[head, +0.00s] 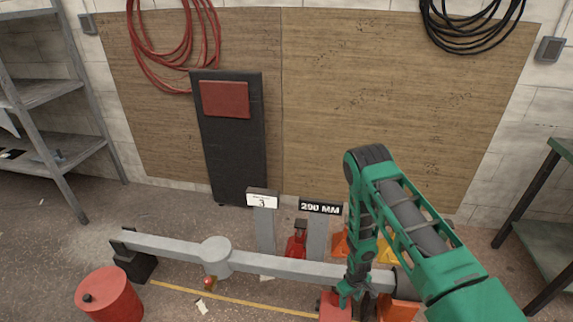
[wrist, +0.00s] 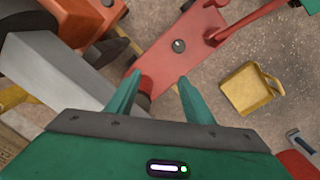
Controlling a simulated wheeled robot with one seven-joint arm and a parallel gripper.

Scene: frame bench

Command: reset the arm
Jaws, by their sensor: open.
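My green arm reaches down from the right in the head view, its elbow bent high. My gripper (head: 350,292) is low at the front, in front of the grey beam's right part. Its two green fingers are apart in the wrist view (wrist: 160,76), with nothing seen held between them. Below them lies a red flat body with a round dark fitting (wrist: 178,46), and a red bar runs from it to the upper right. A red part (head: 329,306) also shows under the gripper in the head view. Whether the fingers touch it I cannot tell.
A long grey beam (head: 170,245) runs across the floor, with posts bearing signs "3" (head: 262,199) and "290 MM" (head: 320,208) behind it. A red drum (head: 110,297) stands front left. Orange pieces (head: 398,311) sit right of the gripper. A yellow tray-like piece (wrist: 250,88) lies on the floor.

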